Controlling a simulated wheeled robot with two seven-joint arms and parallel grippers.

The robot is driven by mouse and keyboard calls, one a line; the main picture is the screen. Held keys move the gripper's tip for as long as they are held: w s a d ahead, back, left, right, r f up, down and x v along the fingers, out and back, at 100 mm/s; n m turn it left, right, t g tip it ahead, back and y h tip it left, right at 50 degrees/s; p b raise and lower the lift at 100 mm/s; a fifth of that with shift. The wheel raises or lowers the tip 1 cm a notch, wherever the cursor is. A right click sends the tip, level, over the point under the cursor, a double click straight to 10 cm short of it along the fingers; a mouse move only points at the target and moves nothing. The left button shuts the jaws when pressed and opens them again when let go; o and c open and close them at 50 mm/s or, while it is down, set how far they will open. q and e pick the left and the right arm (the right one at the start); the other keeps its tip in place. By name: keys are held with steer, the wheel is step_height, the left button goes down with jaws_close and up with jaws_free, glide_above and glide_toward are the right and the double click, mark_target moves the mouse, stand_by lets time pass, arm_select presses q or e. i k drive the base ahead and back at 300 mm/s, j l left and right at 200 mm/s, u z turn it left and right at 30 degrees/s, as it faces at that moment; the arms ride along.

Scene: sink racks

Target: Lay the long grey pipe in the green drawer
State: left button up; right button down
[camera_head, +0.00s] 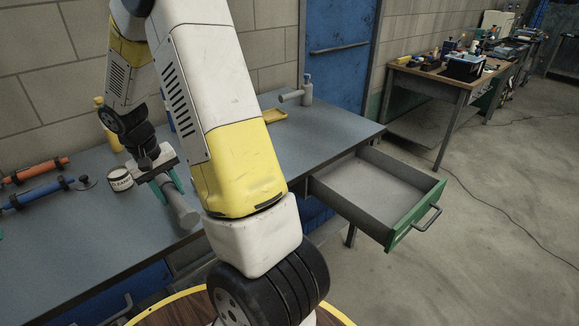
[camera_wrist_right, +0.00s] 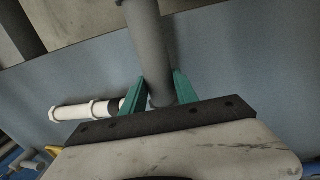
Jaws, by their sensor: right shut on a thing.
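The long grey pipe (camera_head: 179,205) is held in my right gripper (camera_head: 164,180), raised at a slant near the front edge of the workbench. In the right wrist view the pipe (camera_wrist_right: 148,45) stands between the two green fingers and runs out of the top of the picture. The right gripper (camera_wrist_right: 160,92) is shut on it near one end. The green drawer (camera_head: 408,218) is pulled out at the right end of the bench, and its visible inside is empty. My right arm crosses the middle of the head view and hides part of the bench. My left gripper is not in view.
The floor beyond the drawer is clear apart from a cable.

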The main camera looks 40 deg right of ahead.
mark_target(361, 188)
steer(key=k+l, duration=0.1)
steer(key=l, duration=0.4)
steer(key=k+l, duration=0.1)
steer(key=l, duration=0.4)
steer(key=k+l, duration=0.1)
steer(key=l, duration=0.45)
steer(key=k+l, duration=0.1)
steer(key=l, duration=0.4)
steer(key=k+l, duration=0.1)
steer(key=l, duration=0.4)
steer(key=k+l, duration=0.15)
steer(key=l, duration=0.35)
steer(key=k+l, duration=0.1)
steer(key=l, duration=0.4)
steer(key=k+l, duration=0.1)
steer(key=l, duration=0.4)
